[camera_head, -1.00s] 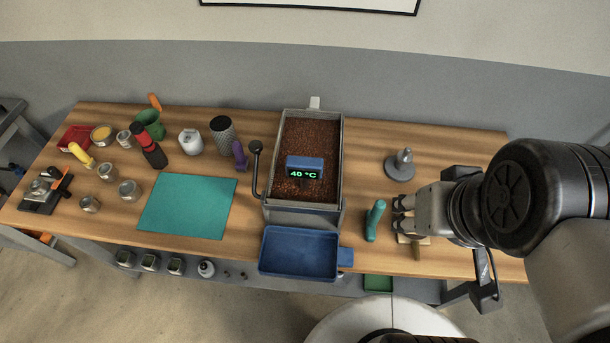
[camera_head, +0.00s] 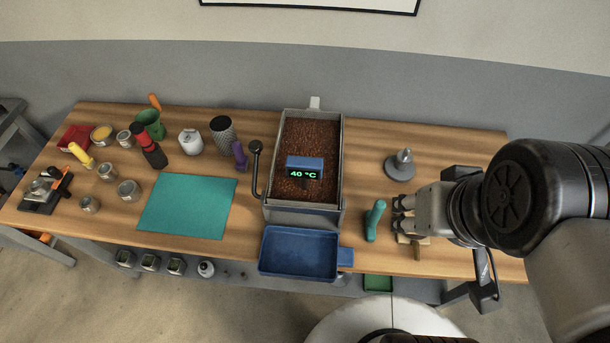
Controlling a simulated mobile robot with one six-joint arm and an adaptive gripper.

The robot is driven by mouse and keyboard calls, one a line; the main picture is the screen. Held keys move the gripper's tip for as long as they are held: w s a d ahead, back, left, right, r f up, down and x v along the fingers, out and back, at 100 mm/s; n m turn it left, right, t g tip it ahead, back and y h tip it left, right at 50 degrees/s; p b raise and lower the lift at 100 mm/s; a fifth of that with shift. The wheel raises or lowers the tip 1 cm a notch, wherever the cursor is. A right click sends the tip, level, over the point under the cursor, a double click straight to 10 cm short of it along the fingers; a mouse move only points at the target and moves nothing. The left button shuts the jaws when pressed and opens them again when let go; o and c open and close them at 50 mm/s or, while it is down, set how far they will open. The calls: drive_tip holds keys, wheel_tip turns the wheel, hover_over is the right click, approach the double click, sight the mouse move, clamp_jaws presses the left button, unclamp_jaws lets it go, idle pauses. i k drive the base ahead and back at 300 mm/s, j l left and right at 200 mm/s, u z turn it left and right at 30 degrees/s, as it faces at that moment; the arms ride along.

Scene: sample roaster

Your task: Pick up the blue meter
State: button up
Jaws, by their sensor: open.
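The blue meter (camera_head: 304,163) has a dark display reading 40 °C in green. It stands upright in the bed of brown beans (camera_head: 312,136) inside the grey metal roaster box (camera_head: 300,216) at the middle of the table. Its lower end is hidden in the beans. My gripper (camera_head: 399,215) is open at the right of the table, low and pointing left. It is well to the right of the meter and apart from it. Nothing shows between its fingers.
A teal-handled tool (camera_head: 375,220) stands just left of my gripper. A grey metal tamper (camera_head: 400,166) is behind it. A blue tray (camera_head: 299,252) sits at the box's front. A black-knobbed lever (camera_head: 256,166) is at the box's left. The teal mat (camera_head: 187,205) is bare.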

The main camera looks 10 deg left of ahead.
sight(305, 169)
drive_tip(key=i+j+z, duration=0.15)
drive_tip(key=j, duration=2.15)
drive_tip(key=k+l, duration=0.05)
